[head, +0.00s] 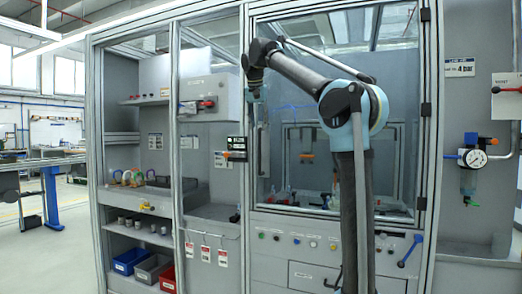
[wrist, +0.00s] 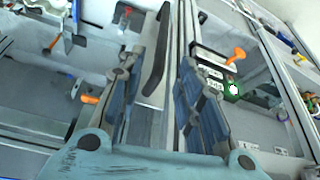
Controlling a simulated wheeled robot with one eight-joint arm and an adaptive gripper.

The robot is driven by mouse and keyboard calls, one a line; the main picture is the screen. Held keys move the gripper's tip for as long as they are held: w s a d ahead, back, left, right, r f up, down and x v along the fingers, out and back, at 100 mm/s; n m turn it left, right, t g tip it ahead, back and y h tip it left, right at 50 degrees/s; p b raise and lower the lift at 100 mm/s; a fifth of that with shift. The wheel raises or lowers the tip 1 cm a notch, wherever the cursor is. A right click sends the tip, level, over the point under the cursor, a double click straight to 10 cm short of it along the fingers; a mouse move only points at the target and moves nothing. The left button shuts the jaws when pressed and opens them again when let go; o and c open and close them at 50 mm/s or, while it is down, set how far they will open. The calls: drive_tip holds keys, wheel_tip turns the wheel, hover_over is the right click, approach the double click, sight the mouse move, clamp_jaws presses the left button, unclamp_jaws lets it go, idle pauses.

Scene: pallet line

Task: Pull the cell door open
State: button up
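The cell door (head: 342,212) is a large framed glass panel, shut in its frame, with dark hinges along its right side. Its long upright handle (head: 263,152) is near the left edge. My gripper (head: 254,88) is in front of the door's upper left edge, above most of the handle. In the wrist view my gripper (wrist: 160,80) is open, with one blue-grey finger on each side. The dark handle bar (wrist: 155,60) shows between the fingers, close to the left one. I cannot tell whether they touch.
A red-handled switch box (head: 207,100) is left of the door. A black and orange lock-like fitting (head: 234,149) sits beside the handle. A control panel (head: 330,245) with buttons is below. A pressure gauge (head: 476,159) is at right. Open floor (head: 40,255) lies at left.

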drive_tip(key=x, duration=1.1)
drive_tip(key=shift+f, duration=0.3)
drive_tip(key=shift+w, duration=0.1)
clamp_jaws()
